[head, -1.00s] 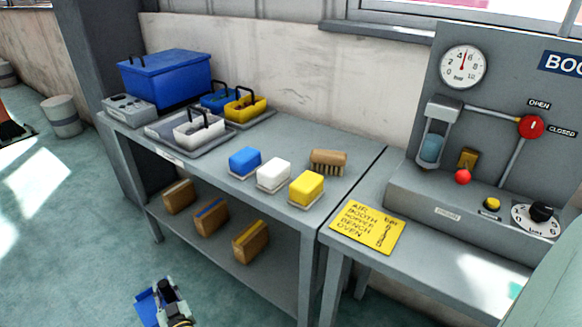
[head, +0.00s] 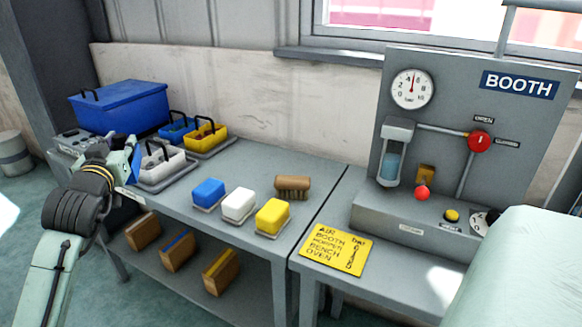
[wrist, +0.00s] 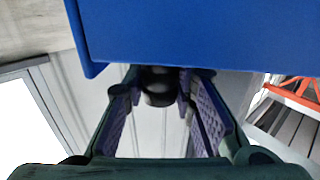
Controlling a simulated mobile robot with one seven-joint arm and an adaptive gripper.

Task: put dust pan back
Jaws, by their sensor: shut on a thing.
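The blue dust pan (wrist: 190,30) fills the top of the wrist view as a broad flat blue body with a raised left edge. My gripper (wrist: 160,88) is shut on its dark handle, between the two ribbed finger pads. In the head view, my gripper (head: 124,165) is at the left, in front of the bench's left end. Only a small blue part of the dust pan (head: 135,172) shows there; my gripper and wrist hide most of it.
The bench (head: 320,180) bears a lidded blue box (head: 118,108), blue, yellow and white caddies, blue, white and yellow blocks and a brush (head: 293,187). Brown brushes stand on the lower shelf. The booth panel (head: 465,130) is at right. Bench space behind the blocks is clear.

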